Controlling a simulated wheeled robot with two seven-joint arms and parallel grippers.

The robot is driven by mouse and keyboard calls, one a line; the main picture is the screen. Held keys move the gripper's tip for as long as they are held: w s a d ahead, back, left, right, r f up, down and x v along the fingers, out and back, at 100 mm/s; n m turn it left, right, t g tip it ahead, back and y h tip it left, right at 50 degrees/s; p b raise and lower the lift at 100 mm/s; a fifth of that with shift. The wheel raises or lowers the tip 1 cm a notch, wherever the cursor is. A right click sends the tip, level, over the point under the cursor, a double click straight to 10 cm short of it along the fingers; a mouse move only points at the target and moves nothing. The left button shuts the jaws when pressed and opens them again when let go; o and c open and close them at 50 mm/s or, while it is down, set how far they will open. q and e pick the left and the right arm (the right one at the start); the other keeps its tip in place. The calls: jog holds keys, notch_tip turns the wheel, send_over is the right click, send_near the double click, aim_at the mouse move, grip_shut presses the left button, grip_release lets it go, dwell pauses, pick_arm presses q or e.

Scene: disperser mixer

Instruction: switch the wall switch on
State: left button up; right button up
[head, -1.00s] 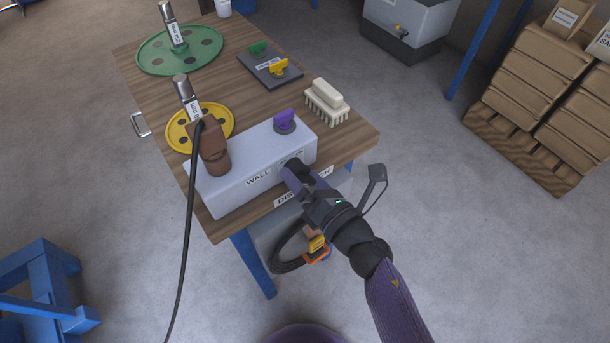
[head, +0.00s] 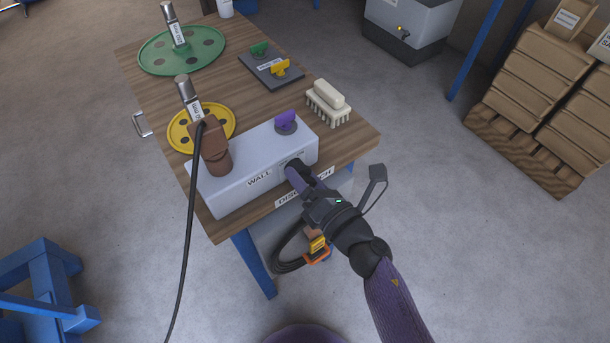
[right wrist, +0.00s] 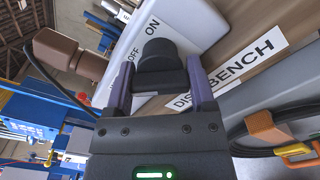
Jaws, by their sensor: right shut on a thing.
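The wall switch is a dark rotary knob (right wrist: 158,62) on the front face of the pale grey box (head: 225,190) marked WALL at the table's near edge. ON and OFF are printed beside the knob in the right wrist view. My right gripper (head: 297,168) reaches the box from the lower right. Its two purple fingers lie on both sides of the knob in the right wrist view (right wrist: 158,85), shut on it. The knob is mostly hidden in the head view, and I cannot tell which mark it points to. My left gripper is not in view.
On the box are a brown plug (head: 215,150) with a black cable and a purple knob (head: 286,122). A cream brush (head: 328,103), yellow disc (head: 222,116), green disc (head: 155,60) and dark plate (head: 262,75) are on the wooden table (head: 225,85). A coiled cable hangs below.

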jog(key=m+p, duration=0.1)
jog(key=m, duration=0.1)
jog(key=shift+r+m, duration=0.1)
jog(key=shift+m, duration=0.3)
jog(key=shift+m+p, duration=0.3)
jog(key=shift+m, duration=0.7)
jog(key=m+p, duration=0.1)
jog(key=m, duration=0.1)
jog(key=shift+m, duration=0.3)
jog(key=m+p, duration=0.1)
jog(key=m, duration=0.4)
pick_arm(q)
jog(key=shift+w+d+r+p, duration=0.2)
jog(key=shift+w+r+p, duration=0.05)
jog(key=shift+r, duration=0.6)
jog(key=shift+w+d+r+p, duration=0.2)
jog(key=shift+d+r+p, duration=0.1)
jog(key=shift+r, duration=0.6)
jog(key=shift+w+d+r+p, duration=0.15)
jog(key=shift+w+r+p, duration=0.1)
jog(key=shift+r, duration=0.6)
pick_arm(e)
jog(key=shift+m, duration=2.5)
jog(key=shift+f, duration=0.2)
jog(key=o, duration=1.2)
jog(key=shift+s, duration=0.1)
